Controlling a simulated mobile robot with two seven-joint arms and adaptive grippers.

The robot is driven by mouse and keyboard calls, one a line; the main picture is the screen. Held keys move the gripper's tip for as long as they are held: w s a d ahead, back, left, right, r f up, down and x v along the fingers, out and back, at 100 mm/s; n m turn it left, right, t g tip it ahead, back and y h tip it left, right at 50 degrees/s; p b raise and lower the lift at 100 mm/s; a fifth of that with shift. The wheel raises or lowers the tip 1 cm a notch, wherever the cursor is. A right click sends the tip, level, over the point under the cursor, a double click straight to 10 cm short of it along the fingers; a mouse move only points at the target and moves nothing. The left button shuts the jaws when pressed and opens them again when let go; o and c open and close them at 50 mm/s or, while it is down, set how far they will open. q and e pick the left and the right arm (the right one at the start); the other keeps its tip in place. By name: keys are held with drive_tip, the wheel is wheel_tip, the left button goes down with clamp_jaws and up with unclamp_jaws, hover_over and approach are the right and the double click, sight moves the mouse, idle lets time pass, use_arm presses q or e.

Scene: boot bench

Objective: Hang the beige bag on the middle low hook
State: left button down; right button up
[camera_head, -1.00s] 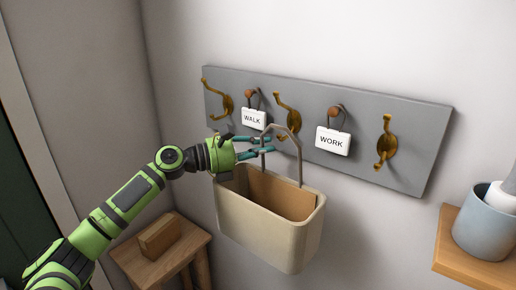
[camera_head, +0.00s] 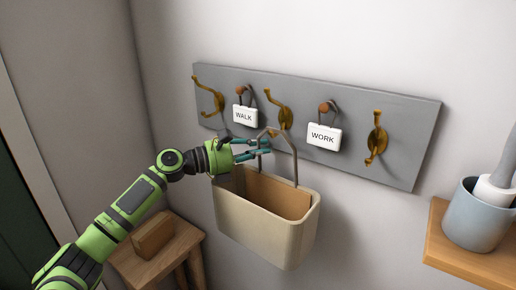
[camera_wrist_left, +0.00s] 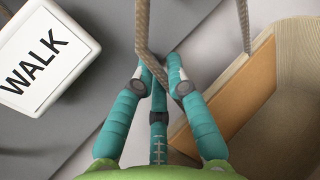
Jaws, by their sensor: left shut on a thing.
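The beige bag (camera_head: 262,232) hangs upright and open-topped in front of the wall, below the hook board. My left gripper (camera_head: 264,147) is shut on the left side of its thin handle (camera_head: 294,162). The wrist view shows the fingertips (camera_wrist_left: 161,72) closed around the handle strap (camera_wrist_left: 143,28), with the bag (camera_wrist_left: 298,75) at right. The middle brass hook (camera_head: 280,108) is just above and behind the handle's arch. Its lower end is close to the arch; I cannot tell whether they touch. My right gripper is not in view.
The grey board (camera_head: 350,115) also holds a left brass hook (camera_head: 215,100), a right brass hook (camera_head: 376,140), and the WALK tag (camera_head: 245,116) and WORK tag (camera_head: 323,137) on knobs. A stool with a wooden block (camera_head: 153,235) stands lower left. A shelf with a blue-grey pot (camera_head: 475,218) is at right.

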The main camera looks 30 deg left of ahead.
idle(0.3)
use_arm(q)
drive_tip(key=c, duration=1.2)
unclamp_jaws()
drive_tip(key=shift+o, duration=0.2)
drive_tip(key=shift+s, duration=0.1)
drive_tip(key=v, duration=1.2)
